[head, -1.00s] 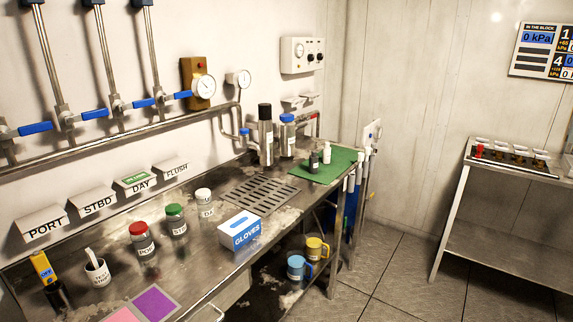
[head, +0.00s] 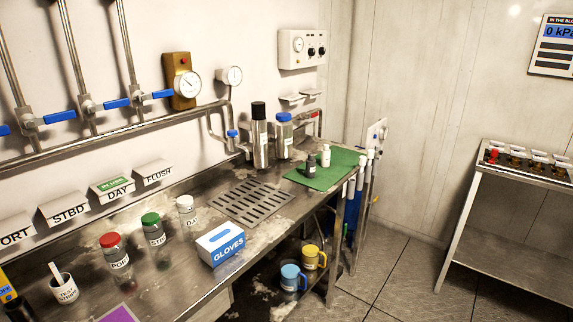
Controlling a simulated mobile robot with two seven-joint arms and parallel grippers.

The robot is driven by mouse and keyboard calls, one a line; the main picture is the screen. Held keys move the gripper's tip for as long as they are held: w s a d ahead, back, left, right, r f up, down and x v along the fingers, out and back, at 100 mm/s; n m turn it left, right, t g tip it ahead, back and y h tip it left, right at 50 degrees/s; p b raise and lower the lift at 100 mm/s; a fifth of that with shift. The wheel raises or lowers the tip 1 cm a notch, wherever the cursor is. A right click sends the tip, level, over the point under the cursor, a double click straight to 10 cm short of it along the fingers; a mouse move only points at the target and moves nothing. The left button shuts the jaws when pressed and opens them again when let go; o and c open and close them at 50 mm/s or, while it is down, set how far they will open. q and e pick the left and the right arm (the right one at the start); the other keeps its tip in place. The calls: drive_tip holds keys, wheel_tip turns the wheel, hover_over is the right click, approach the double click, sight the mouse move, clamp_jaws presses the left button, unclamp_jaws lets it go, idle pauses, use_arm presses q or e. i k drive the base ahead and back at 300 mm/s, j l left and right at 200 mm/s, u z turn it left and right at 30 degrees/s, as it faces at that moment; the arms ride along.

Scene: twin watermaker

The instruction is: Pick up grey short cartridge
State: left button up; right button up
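A small dark grey cylinder with a narrow top (head: 311,165) stands upright on the green mat (head: 325,178), at the far end of the steel counter in the head view. It looks like the grey short cartridge, though no label is readable. A similar white piece (head: 326,156) stands just right of it. Two taller cylinders stand to the left behind the mat, one with a black cap (head: 260,140) and one with a blue cap (head: 284,138). Neither of my grippers is in view.
The steel counter (head: 190,275) carries a drain grille (head: 252,202), a glove box (head: 221,243) and capped jars (head: 115,258). Blue and yellow mugs (head: 290,278) sit below. A separate steel table (head: 520,173) stands right, with floor free between.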

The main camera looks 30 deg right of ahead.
sight(310, 162)
drive_tip(key=i+l+u, duration=0.2)
drive_tip(key=l, duration=0.25)
drive_tip(key=k+l+u, duration=0.2)
drive_tip(key=l, duration=0.2)
drive_tip(key=i+l+u, duration=0.15)
drive_tip(key=l, duration=0.8)
drive_tip(key=l+u, duration=0.15)
drive_tip(key=l, duration=0.8)
